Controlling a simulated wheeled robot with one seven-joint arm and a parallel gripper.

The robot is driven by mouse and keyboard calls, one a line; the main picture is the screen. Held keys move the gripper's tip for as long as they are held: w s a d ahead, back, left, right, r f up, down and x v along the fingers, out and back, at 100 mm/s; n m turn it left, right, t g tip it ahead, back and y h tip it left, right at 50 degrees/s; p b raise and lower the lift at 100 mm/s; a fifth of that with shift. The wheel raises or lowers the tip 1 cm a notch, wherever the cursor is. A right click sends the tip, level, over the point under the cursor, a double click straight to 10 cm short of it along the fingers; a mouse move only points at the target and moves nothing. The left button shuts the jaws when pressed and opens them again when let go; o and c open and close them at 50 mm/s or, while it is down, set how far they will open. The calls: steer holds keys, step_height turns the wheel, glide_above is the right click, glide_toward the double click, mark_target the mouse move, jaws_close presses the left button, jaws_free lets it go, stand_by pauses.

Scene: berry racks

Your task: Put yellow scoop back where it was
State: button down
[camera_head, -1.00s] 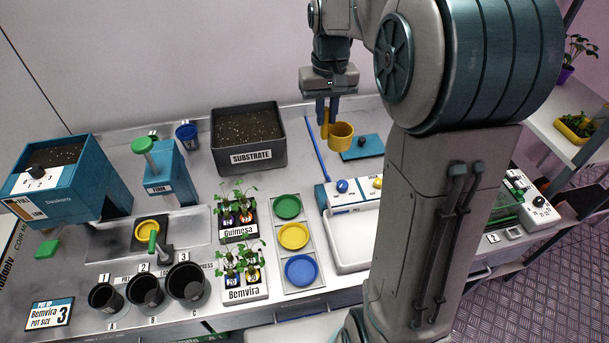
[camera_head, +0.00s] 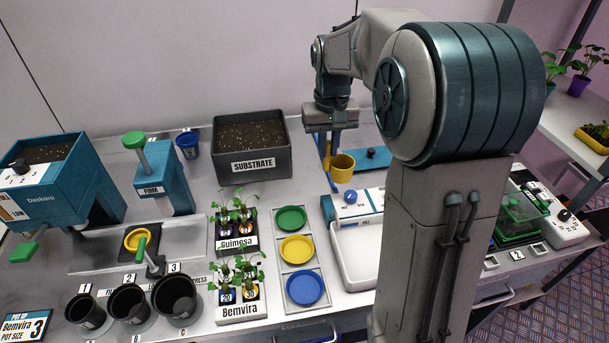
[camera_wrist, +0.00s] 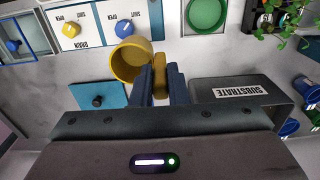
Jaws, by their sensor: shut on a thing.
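The yellow scoop (camera_head: 342,168) is a round cup with a handle. My gripper (camera_head: 326,150) is shut on its handle and holds it over the counter's back part, just right of the substrate bin. In the wrist view the scoop's cup (camera_wrist: 126,68) opens towards the camera, and the handle sits between the dark blue fingers of my gripper (camera_wrist: 161,82). I cannot tell whether the scoop touches the counter. A flat blue plate with a dark knob (camera_head: 378,161) lies right of the scoop, partly behind my arm in the head view.
The dark substrate bin (camera_head: 285,158) stands left of the scoop. A white unit with a blue knob and drain labels (camera_head: 340,208) is in front. Green, yellow and blue dishes in a rack (camera_head: 273,240) and potted seedlings (camera_head: 238,228) stand nearer. Bare counter lies around the scoop.

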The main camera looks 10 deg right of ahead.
steer(key=w+a+f+p, duration=0.3)
steer(key=w+a+f, duration=0.2)
steer(key=w+f, duration=0.3)
steer(key=shift+w+a+f, duration=0.25)
steer(key=shift+w+f, duration=0.1)
steer(key=shift+f, duration=0.75)
steer(key=shift+f, duration=0.15)
steer(key=c, duration=1.4)
jaws_free()
